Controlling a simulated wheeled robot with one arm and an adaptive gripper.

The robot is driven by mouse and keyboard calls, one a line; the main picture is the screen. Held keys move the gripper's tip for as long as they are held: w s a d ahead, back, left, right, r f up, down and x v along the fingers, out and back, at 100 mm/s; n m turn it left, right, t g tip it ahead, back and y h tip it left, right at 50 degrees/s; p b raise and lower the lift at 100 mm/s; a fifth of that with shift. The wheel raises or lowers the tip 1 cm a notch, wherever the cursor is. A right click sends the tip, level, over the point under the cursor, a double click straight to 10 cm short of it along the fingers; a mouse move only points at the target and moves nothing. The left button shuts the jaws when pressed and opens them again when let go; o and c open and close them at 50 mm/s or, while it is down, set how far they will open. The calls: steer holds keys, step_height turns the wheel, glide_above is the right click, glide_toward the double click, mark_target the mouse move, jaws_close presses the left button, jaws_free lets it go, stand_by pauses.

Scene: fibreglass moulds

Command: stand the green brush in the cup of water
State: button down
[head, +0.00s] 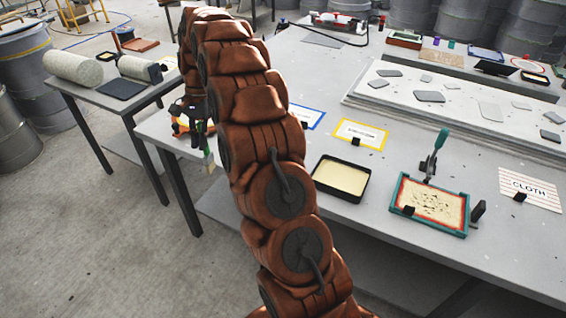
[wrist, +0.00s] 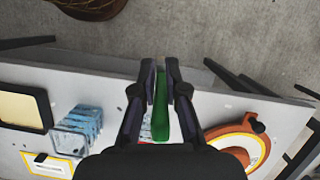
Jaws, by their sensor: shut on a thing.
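My gripper (head: 200,128) is shut on the green brush (head: 206,146), over the table's left end in the head view. The brush hangs with its pale bristles downward there. In the wrist view the green handle (wrist: 160,108) shows between the two fingers (wrist: 160,85). A clear cup with bluish water (wrist: 78,128) stands on the table to the left of the brush in the wrist view, apart from it. My arm hides the cup in the head view.
An orange round thing (wrist: 238,140) lies right of the gripper in the wrist view. A black tray of cream material (head: 341,178), a teal-framed mould (head: 430,204) and a yellow-edged card (head: 361,134) lie on the table. A side table (head: 135,98) holds rolls.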

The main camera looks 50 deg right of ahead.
steer(key=s+d+r+m+t+h+b, duration=0.1)
steer(key=s+d+r+m+t, duration=0.25)
steer(key=d+r+m, duration=0.55)
steer(key=s+d+r+m+t+h+b, duration=0.15)
steer(key=s+d+r+m, duration=0.4)
steer(key=d+m, duration=0.7)
step_height(320, 180, down, 18)
steer(key=d+n+p, duration=0.1)
steer(key=p, duration=0.3)
steer(key=shift+w+d+r, duration=0.2)
steer(key=shift+w+d, duration=0.1)
steer(key=shift+w, duration=0.15)
steer(key=shift+f+p, duration=0.1)
steer(key=shift+p, duration=0.2)
steer(key=c, duration=1.2)
jaws_free()
